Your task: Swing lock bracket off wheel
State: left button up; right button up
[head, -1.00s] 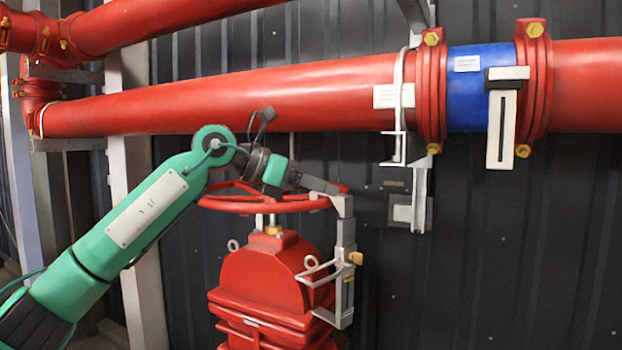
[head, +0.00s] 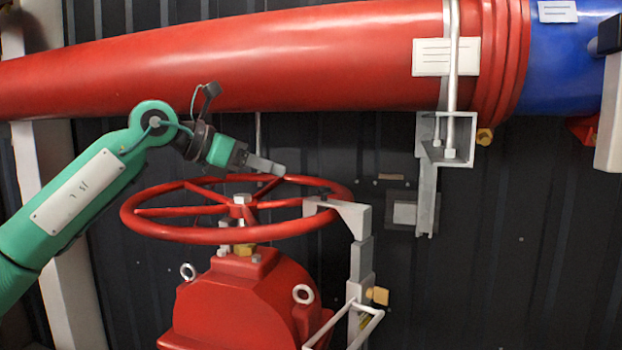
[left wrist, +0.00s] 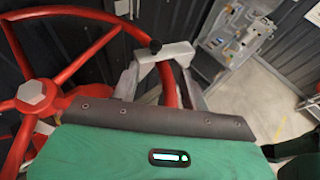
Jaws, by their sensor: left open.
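The red handwheel (head: 175,236) sits on top of the red valve body (head: 235,310). The light grey lock bracket (head: 350,216) has its upper arm over the wheel's right rim, and its post runs down the right side with a yellow knob (head: 377,295). My left gripper (head: 275,169) is open above the wheel's far rim, up and left of the bracket's top, with a visible gap in the head view. In the left wrist view the bracket's top (left wrist: 165,52) shows near the red rim, beyond my wrist, which hides the lower part. My right gripper is not in view.
A large red pipe (head: 250,65) with a blue band (head: 570,70) crosses above the wheel. A grey pipe support (head: 428,185) hangs right of the bracket. Dark wall panels lie behind. The space between bracket and support looks clear.

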aim_at(323, 187)
pick_arm(q)
jog(key=p+x, duration=0.2)
jog(key=x, duration=0.2)
jog(key=p+x, duration=0.2)
jog(key=x, duration=0.2)
jog(key=p+x, duration=0.2)
jog(key=x, duration=0.2)
jog(key=shift+w+a+f, duration=0.2)
jog(key=shift+w+f, duration=0.05)
jog(key=shift+w, duration=0.1)
grip_shut()
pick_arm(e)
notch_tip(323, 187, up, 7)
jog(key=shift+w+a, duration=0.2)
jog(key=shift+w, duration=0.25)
